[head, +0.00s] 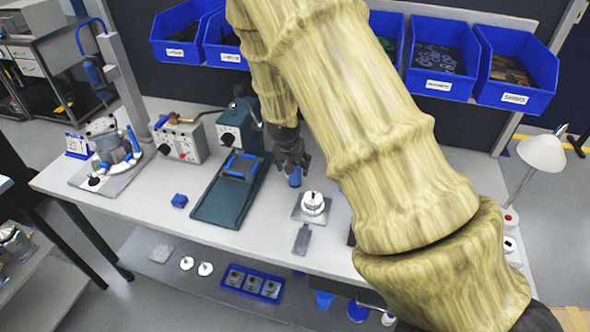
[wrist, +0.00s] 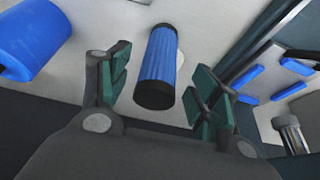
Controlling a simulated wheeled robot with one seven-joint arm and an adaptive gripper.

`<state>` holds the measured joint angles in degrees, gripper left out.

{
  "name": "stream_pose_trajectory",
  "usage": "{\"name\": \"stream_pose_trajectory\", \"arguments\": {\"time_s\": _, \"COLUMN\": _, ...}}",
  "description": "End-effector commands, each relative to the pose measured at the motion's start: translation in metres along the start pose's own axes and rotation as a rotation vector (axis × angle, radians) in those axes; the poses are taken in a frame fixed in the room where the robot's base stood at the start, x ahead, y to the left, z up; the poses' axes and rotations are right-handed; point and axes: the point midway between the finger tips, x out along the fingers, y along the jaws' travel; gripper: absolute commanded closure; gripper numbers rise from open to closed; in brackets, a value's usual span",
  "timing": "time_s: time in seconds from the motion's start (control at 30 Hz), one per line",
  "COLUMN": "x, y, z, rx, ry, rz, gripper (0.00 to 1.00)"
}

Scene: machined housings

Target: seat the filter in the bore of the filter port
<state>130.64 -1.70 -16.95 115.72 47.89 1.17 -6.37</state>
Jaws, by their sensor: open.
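The filter is a blue ribbed cylinder (wrist: 160,58) with dark end caps. In the wrist view it sits between the two green-padded fingers of my gripper (wrist: 163,92). The gripper is open, with a gap on the left and the right pad close to the filter. In the head view my gripper (head: 291,168) is low over the bench, with the blue filter (head: 295,178) at its tips. A white round part (head: 313,202) on a grey square plate stands just to the right; I cannot tell whether this is the filter port, and no bore is clear.
Grey control boxes (head: 180,142) and a clamped housing (head: 108,145) stand further left. Blue bins (head: 433,58) hang behind. A grey flat piece (head: 302,240) lies near the front edge.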

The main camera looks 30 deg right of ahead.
Motion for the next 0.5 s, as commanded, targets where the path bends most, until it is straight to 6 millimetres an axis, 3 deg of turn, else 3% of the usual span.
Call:
{"name": "stream_pose_trajectory", "arguments": {"time_s": 0.23, "x": 0.022, "y": 0.001, "z": -0.002, "rx": 0.0, "ry": -0.001, "rz": 0.0, "gripper": 0.37}}
{"name": "stream_pose_trajectory", "arguments": {"time_s": 0.5, "x": 0.027, "y": 0.001, "z": -0.001, "rx": 0.0, "ry": 0.0, "rz": 0.0, "gripper": 0.37}}
